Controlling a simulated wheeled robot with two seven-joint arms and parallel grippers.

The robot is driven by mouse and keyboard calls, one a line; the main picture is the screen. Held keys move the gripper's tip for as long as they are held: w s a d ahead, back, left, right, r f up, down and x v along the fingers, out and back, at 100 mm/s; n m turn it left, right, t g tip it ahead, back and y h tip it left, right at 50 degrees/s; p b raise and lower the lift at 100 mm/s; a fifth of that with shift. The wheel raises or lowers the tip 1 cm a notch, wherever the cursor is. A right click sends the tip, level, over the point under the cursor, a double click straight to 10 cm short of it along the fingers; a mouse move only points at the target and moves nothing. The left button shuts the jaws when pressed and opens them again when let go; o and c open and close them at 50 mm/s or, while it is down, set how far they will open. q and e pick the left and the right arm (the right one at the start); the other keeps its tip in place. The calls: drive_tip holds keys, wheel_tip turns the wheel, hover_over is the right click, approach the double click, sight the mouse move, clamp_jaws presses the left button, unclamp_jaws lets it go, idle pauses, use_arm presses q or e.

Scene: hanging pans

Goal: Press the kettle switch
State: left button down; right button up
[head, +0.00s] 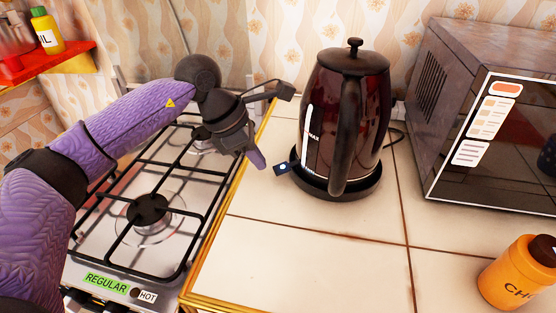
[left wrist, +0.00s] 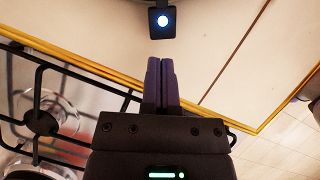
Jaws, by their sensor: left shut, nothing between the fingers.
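The kettle (head: 372,115) is dark red and glossy with a black handle, and stands on a round black base on the tiled counter. Its switch (head: 282,168) is a small black tab with a white-blue dot, sticking out at the base's left side. The switch also shows in the left wrist view (left wrist: 162,20) at the top, straight ahead of the fingers. My left gripper (head: 258,160) is shut and empty, just left of the switch. In the left wrist view its purple fingers (left wrist: 160,72) are together, with a small gap to the switch. My right gripper is not in view.
A gas stove (head: 150,215) lies under my left arm, bordered by a gold counter edge (head: 215,235). A microwave (head: 490,120) stands right of the kettle. An orange jar (head: 515,275) is at the front right. The front counter tiles are clear.

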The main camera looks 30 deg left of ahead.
use_arm(q)
drive_tip(key=shift+s+a+r, duration=0.2)
drive_tip(key=shift+s+a, duration=0.05)
drive_tip(key=shift+a, duration=0.05)
drive_tip(key=shift+r, duration=0.2)
drive_tip(key=p+v, duration=0.3)
drive_tip(key=v, duration=0.6)
drive_tip(key=shift+r, duration=0.2)
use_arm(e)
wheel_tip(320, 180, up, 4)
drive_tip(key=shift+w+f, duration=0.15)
use_arm(q)
drive_tip(key=shift+a, duration=0.1)
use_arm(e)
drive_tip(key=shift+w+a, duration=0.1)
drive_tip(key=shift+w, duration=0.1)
